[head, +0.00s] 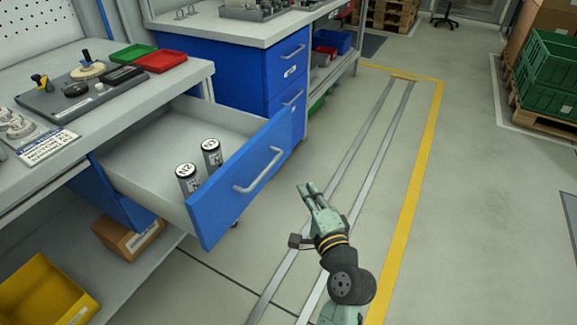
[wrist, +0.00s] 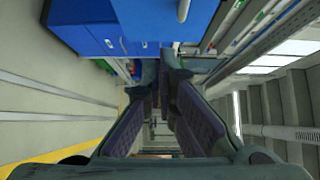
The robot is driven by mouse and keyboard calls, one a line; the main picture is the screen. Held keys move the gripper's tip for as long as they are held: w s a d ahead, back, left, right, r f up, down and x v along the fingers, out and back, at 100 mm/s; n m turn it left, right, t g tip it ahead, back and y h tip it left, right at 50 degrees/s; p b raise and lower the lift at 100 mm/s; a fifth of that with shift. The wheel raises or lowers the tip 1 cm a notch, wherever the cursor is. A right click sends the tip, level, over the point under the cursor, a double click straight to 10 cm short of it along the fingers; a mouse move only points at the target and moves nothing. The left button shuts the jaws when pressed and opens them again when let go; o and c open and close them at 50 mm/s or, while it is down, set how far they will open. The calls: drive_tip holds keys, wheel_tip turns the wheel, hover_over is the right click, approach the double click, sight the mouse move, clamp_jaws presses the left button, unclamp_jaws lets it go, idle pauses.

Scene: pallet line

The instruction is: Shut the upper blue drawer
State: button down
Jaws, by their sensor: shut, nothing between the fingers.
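The upper blue drawer (head: 230,190) is pulled far out from under the left workbench in the head view. Its blue front carries a pale bar handle (head: 258,171), and its light grey inside holds two grey labelled cylinders (head: 188,178) (head: 212,154) standing upright. My gripper (head: 307,187) is shut and empty, to the right of the drawer front and apart from it, above the floor. In the wrist view, the fingers (wrist: 162,75) reach forward, and a blue front with part of a pale handle (wrist: 183,9) shows at the top edge.
The left bench (head: 85,115) bears a dark parts board and green and red trays (head: 160,61). A second blue drawer unit (head: 240,73) stands behind. A yellow bin (head: 42,290) and a cardboard box (head: 128,237) sit below.

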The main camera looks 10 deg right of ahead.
drive_tip(key=w+a+p, duration=0.3)
drive_tip(key=w+a, duration=0.1)
drive_tip(key=w, duration=0.7)
drive_tip(key=shift+w+a, duration=0.35)
drive_tip(key=shift+a, duration=0.05)
drive_tip(key=shift+r, duration=0.1)
